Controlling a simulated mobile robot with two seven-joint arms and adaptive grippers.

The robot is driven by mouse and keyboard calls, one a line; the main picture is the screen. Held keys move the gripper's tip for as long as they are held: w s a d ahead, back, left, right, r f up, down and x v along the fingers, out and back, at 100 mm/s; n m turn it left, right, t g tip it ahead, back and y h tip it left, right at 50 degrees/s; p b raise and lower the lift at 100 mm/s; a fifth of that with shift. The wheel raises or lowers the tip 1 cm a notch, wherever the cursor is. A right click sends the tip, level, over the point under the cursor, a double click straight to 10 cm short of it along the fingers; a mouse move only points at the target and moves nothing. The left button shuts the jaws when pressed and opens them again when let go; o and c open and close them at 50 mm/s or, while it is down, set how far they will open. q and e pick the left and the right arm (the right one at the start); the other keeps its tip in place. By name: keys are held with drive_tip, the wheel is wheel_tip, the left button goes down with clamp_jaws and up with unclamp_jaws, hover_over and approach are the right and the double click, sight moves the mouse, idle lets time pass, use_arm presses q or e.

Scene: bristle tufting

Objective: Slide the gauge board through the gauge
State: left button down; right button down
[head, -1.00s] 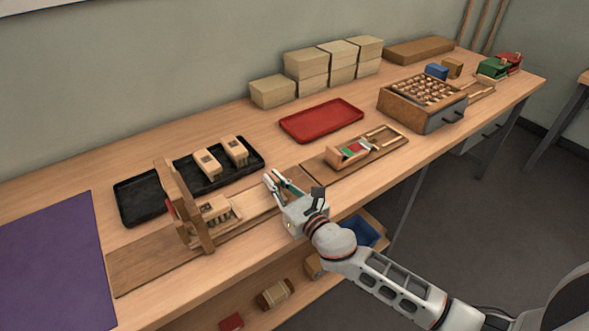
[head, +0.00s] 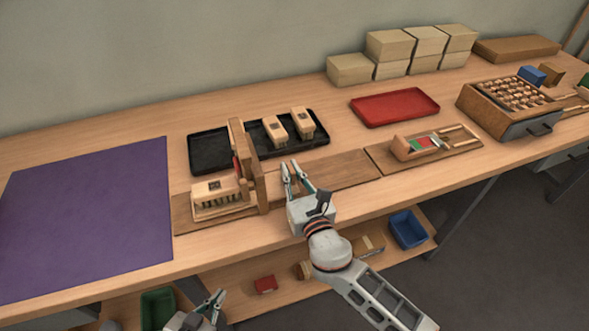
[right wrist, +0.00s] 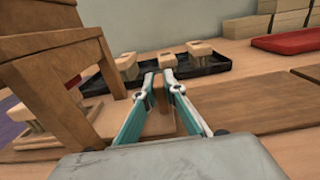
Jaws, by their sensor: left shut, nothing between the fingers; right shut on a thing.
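The gauge (head: 240,145) is an upright wooden gate on a long wooden base (head: 186,213). The gauge board (head: 214,188), a pale wooden block with dark tufts beneath its top, lies mostly left of the gate. It also shows behind the gate in the right wrist view (right wrist: 36,118). My right gripper (head: 291,167) is right of the gate, shut on an upright brown wooden piece (right wrist: 160,93); this looks like the board's handle, but the gate hides the join. My left gripper (head: 216,298) is shut and empty, low in front of the bench.
A purple mat (head: 85,215) lies at left. A red tray (head: 394,106) and a board with a fixture (head: 410,147) are at right.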

drive_tip(key=c, duration=2.1)
unclamp_jaws()
drive_tip(key=v, duration=1.2)
